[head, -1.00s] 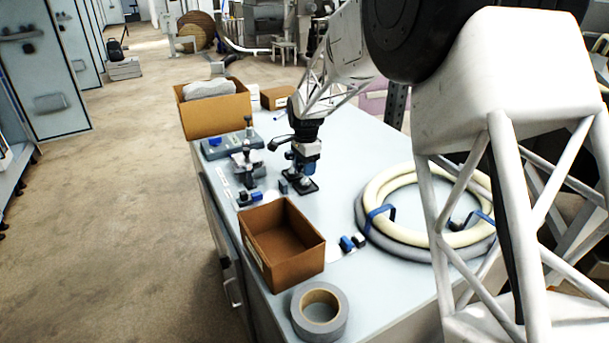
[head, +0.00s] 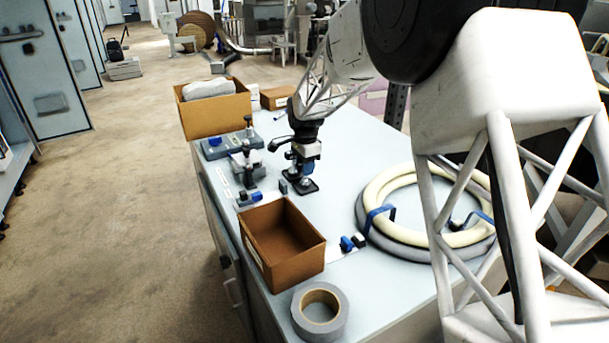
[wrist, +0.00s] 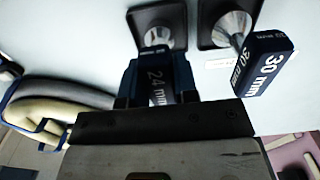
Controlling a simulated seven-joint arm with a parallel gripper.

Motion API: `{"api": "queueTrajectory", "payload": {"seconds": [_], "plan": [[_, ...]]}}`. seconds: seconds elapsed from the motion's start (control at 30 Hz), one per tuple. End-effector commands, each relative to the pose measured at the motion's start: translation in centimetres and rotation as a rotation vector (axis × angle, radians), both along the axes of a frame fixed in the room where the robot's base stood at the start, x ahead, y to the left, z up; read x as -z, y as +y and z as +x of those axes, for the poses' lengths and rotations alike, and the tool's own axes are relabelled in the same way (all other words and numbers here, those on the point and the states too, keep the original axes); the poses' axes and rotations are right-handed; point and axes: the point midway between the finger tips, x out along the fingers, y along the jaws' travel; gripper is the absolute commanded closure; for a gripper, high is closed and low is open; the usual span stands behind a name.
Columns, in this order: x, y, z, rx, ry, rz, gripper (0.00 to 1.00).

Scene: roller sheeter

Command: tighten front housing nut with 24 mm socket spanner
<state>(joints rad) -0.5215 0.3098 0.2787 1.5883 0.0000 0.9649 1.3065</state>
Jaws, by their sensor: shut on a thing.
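The 24 mm socket spanner, with a dark blue handle marked "24 mm" (wrist: 157,84), is between my gripper's fingers (wrist: 155,92) in the wrist view. My gripper is shut on it. The spanner's lower end meets a silver cone on a black square stand (wrist: 160,26); I cannot tell whether it is clear of it. A 30 mm socket spanner (wrist: 262,64) is just to the right, by a second stand. In the head view my gripper (head: 306,152) points down at the stands. A grey fixture (head: 246,167) is to its left; the front housing nut is too small to make out.
An open, empty brown box (head: 282,242) and a tape roll (head: 320,311) are at the table's near edge. Coiled hoses (head: 376,225) lie to the right. A box with grey contents (head: 214,112) and a grey base with a post (head: 226,145) stand behind.

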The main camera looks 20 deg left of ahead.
Motion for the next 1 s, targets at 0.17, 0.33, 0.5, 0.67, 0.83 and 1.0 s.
{"api": "queueTrajectory", "payload": {"seconds": [0.17, 0.33, 0.5, 0.67, 0.83, 1.0], "plan": [[-0.6, 0.0, 0.0, 0.000, -0.001, 0.001, 1.00], [-1.5, 0.0, 0.0, 0.000, -0.001, 0.001, 1.00], [-2.5, 0.0, 0.0, 0.000, -0.002, 0.001, 1.00], [-3.3, 0.0, 0.0, 0.000, -0.001, 0.001, 1.00], [-4.2, 0.0, 0.0, 0.000, -0.001, 0.001, 1.00], [-4.9, 0.0, 0.0, 0.000, -0.001, 0.001, 1.00]]}}
